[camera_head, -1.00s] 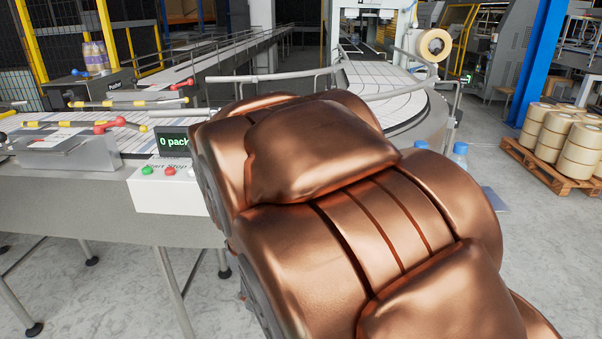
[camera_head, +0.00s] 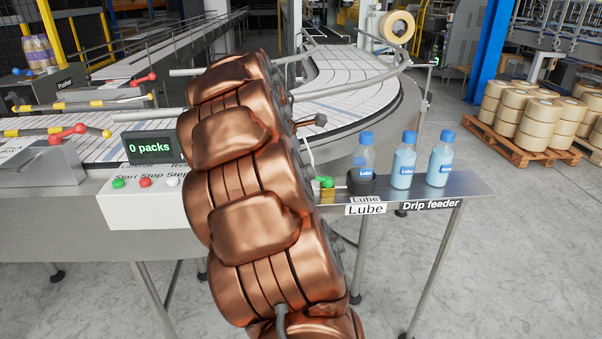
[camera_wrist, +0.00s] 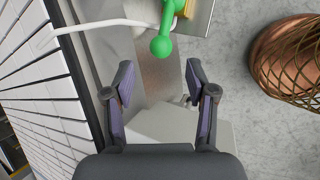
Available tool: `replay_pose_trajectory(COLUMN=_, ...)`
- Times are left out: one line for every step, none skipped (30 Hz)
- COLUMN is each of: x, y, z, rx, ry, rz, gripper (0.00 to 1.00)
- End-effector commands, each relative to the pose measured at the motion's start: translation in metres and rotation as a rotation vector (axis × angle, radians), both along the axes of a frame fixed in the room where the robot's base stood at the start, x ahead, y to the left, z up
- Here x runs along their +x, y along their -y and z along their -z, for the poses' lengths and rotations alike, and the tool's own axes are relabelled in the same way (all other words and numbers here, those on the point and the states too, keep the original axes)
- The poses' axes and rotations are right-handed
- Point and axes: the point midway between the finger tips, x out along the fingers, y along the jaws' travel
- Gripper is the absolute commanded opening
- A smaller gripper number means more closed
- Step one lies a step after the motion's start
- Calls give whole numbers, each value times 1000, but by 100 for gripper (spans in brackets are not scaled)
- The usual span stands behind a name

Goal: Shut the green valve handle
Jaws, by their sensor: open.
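The green valve handle (camera_wrist: 162,42) has a round knob and shows at the top middle of the wrist view, beyond my fingertips. It also shows in the head view as a small green piece (camera_head: 325,182) beside a brass-coloured valve body (camera_head: 328,196), left of the dark bottle holder. My gripper (camera_wrist: 160,82) is open and empty, its two fingers apart on either side below the knob. The handle is not between the fingers. In the head view my copper arm hides much of the area left of the valve.
A Lube bottle (camera_head: 364,158) stands in the dark holder (camera_head: 361,183), with two more bottles to its right on the narrow shelf (camera_head: 455,184). A white tube (camera_wrist: 105,25) runs to the valve. The conveyor (camera_head: 345,90) lies behind. A button box (camera_head: 145,207) stands left.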

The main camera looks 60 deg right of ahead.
Motion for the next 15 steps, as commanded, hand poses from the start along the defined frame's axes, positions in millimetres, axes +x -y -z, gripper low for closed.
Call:
replay_pose_trajectory(x=-1, y=2, z=4, rx=4, ry=-3, rz=2, gripper=56)
replay_pose_trajectory(x=-1, y=4, z=6, rx=4, ry=-3, rz=2, gripper=56)
replay_pose_trajectory(x=-1, y=7, z=11, rx=4, ry=-3, rz=2, gripper=56)
replay_pose_trajectory(x=-1, y=9, z=15, rx=4, ry=-4, rz=3, gripper=56)
replay_pose_trajectory(x=-2, y=11, z=19, rx=4, ry=-5, rz=2, gripper=56)
replay_pose_trajectory(x=-2, y=13, z=25, rx=6, ry=-7, rz=3, gripper=56)
replay_pose_trajectory(x=-2, y=15, z=29, rx=7, ry=-7, rz=3, gripper=56)
replay_pose_trajectory(x=-2, y=18, z=32, rx=6, ry=-7, rz=3, gripper=56)
replay_pose_trajectory(x=-2, y=21, z=36, rx=4, ry=-4, rz=3, gripper=56)
replay_pose_trajectory(x=-2, y=23, z=40, rx=3, ry=-4, rz=2, gripper=56)
replay_pose_trajectory(x=-2, y=25, z=43, rx=2, ry=-3, rz=3, gripper=56)
replay_pose_trajectory(x=-1, y=27, z=47, rx=4, ry=-3, rz=3, gripper=56)
replay_pose_trajectory(x=-1, y=29, z=50, rx=3, ry=-2, rz=1, gripper=56)
replay_pose_trajectory(x=-1, y=30, z=52, rx=3, ry=-2, rz=1, gripper=56)
replay_pose_trajectory(x=-1, y=32, z=55, rx=1, ry=-2, rz=1, gripper=56)
